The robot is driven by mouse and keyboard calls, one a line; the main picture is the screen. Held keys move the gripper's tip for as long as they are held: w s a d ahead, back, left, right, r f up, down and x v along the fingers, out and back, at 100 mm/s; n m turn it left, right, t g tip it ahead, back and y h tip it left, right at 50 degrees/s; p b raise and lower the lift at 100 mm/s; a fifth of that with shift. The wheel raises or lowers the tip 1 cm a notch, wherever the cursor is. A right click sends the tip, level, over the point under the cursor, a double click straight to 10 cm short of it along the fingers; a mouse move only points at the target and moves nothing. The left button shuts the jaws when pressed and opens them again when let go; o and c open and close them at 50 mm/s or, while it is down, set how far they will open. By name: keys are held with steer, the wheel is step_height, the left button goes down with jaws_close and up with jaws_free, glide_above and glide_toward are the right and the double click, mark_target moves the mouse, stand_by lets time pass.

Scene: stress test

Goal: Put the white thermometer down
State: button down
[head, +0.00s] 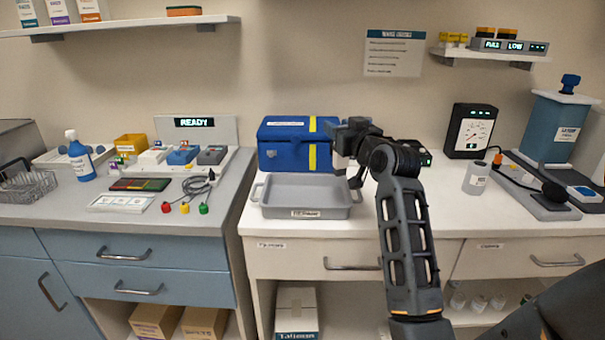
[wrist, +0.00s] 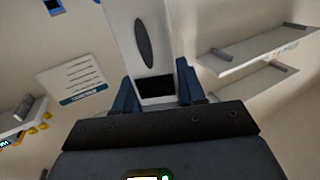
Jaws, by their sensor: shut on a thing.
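A white thermometer (wrist: 162,60) with a dark oval mark and a black screen is between the two fingers of my gripper (wrist: 158,90) in the wrist view. My gripper is shut on it. In the head view my gripper (head: 348,165) is raised in front of the blue box, by the right end of the grey tray. The thermometer is mostly hidden by the gripper there, and I cannot make out its lower end.
A grey tray (head: 300,201) lies on the white counter (head: 420,212). A blue box (head: 284,148) with a yellow stripe stands behind it. A gauge (head: 472,131) and a white bottle (head: 476,179) stand to the right. The left counter (head: 60,212) holds many items.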

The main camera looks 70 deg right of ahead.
steer(key=w+a+f, duration=0.4)
steer(key=w+f, duration=0.3)
steer(key=f, duration=0.2)
steer(key=shift+w+p, duration=0.25)
steer(key=shift+p, duration=0.15)
steer(key=shift+f, duration=0.1)
steer(key=shift+f, duration=0.1)
steer(key=c, duration=0.7)
jaws_free()
steer(key=shift+o, duration=0.2)
steer(key=b+v, duration=0.1)
steer(key=v, duration=1.1)
steer(key=shift+r, duration=0.2)
